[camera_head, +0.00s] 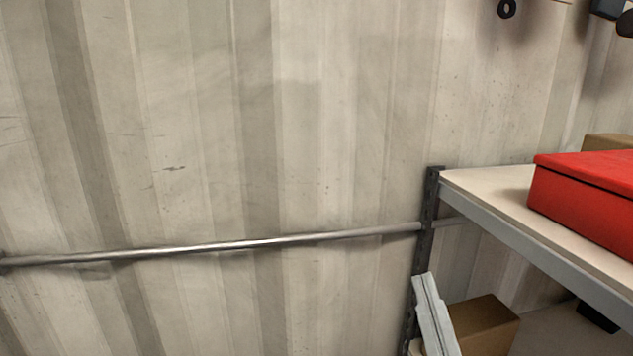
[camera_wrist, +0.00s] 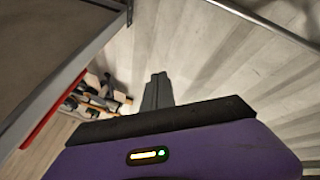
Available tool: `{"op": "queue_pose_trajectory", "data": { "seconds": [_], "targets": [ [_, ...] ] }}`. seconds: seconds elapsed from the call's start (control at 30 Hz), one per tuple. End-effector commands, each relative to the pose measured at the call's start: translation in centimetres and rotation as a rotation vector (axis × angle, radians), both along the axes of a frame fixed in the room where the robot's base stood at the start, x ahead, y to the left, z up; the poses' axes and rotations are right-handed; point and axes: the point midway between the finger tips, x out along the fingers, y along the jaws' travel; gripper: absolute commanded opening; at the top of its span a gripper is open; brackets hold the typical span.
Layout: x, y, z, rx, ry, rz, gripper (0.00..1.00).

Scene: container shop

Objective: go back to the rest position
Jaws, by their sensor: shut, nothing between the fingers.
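My gripper (camera_wrist: 158,82) shows in the wrist view as two dark grey fingers pressed together beyond a purple body with a black edge. Nothing is between the fingers. They are in free air in front of the pale corrugated wall (camera_wrist: 205,50), with a shelf (camera_wrist: 50,45) to their left.
In the head view, a metal rail (camera_head: 230,245) runs along the wall to a shelf post (camera_head: 427,225). A red box (camera_head: 590,205) sits on the pale shelf top (camera_head: 490,190).

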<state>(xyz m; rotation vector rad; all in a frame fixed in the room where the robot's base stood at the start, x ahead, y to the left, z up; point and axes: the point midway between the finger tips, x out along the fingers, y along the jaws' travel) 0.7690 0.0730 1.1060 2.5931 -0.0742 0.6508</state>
Motion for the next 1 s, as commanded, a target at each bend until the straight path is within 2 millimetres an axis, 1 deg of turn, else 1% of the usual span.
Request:
{"op": "queue_pose_trajectory", "data": {
  "seconds": [0.03, 0.1, 0.2, 0.27, 0.4, 0.57, 0.77, 0.8, 0.9, 1.0],
  "targets": [
    [-1.0, -0.1, -1.7, 0.014, 0.034, 0.030, 0.00],
    [-2.5, -0.2, -3.7, 0.044, 0.069, 0.073, 0.00],
    [-4.9, -0.5, -6.4, 0.094, 0.123, 0.122, 0.00],
    [-6.4, -0.9, -7.8, 0.129, 0.155, 0.144, 0.00],
    [-10.2, -1.9, -10.8, 0.213, 0.235, 0.174, 0.00],
    [-14.9, -3.4, -13.6, 0.315, 0.336, 0.174, 0.00],
    [-21.1, -5.4, -16.6, 0.425, 0.486, 0.124, 0.00],
    [-22.4, -5.8, -17.3, 0.441, 0.522, 0.107, 0.00],
    [-25.4, -6.5, -18.8, 0.467, 0.613, 0.065, 0.00],
    [-27.8, -6.9, -19.8, 0.474, 0.684, 0.031, 0.00]
  ]
}}
